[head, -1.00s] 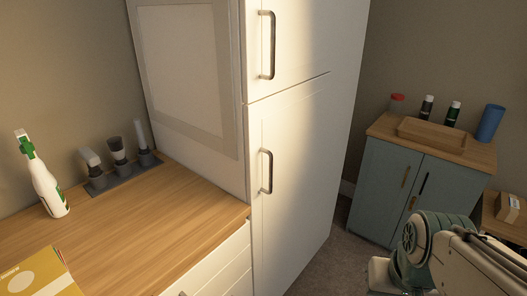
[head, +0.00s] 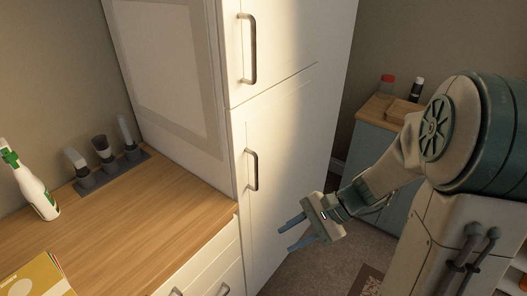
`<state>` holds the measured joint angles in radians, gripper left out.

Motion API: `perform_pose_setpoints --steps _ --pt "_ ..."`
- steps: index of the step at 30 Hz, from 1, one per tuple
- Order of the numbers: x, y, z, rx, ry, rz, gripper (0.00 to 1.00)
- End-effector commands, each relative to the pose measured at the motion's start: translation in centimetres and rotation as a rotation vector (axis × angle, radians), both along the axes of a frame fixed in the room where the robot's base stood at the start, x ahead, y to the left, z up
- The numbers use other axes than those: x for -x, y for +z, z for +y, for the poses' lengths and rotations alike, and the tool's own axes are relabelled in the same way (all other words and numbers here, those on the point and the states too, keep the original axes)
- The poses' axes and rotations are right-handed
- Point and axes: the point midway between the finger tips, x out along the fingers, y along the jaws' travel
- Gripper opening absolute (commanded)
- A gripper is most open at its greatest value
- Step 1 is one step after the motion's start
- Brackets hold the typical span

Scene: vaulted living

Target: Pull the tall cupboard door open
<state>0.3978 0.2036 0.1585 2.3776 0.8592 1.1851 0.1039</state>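The tall white cupboard has an upper door (head: 285,35) and a lower door (head: 285,150), both closed. The upper door has a vertical dark metal handle (head: 248,48), and the lower door has a similar handle (head: 252,170). My gripper (head: 290,234) is in front of the lower door, below and to the right of its handle. Its two blue fingers are spread apart with nothing between them, pointing left toward the cupboard. The gripper appears clear of the handle; its exact distance from the door is hard to tell.
A wooden counter (head: 130,225) with drawers adjoins the cupboard on the left, bearing a spray bottle (head: 35,187), a brush holder (head: 110,172) and a yellow box (head: 38,278). A blue-grey cabinet (head: 368,150) stands behind my arm. Some floor shows right of the cupboard.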

Motion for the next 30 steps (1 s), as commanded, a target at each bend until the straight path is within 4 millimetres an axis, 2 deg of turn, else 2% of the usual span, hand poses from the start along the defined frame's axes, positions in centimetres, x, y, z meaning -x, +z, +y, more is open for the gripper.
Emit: perform_pose_setpoints --steps 1,5,12,19,23,30 --pt "-1.2 1.0 -0.1 -0.078 -0.082 0.056 0.33" --pt "-4.5 2.1 -0.5 -0.280 -0.287 0.172 0.33" --pt "-10.1 3.2 -3.5 -0.594 -0.609 0.312 0.33" --pt "-12.3 3.2 -5.4 -0.726 -0.743 0.355 0.33" --pt "-12.9 3.1 -4.8 -0.736 -0.754 0.359 0.33" --pt "-14.8 3.3 -0.7 -0.734 -0.749 0.360 0.33"
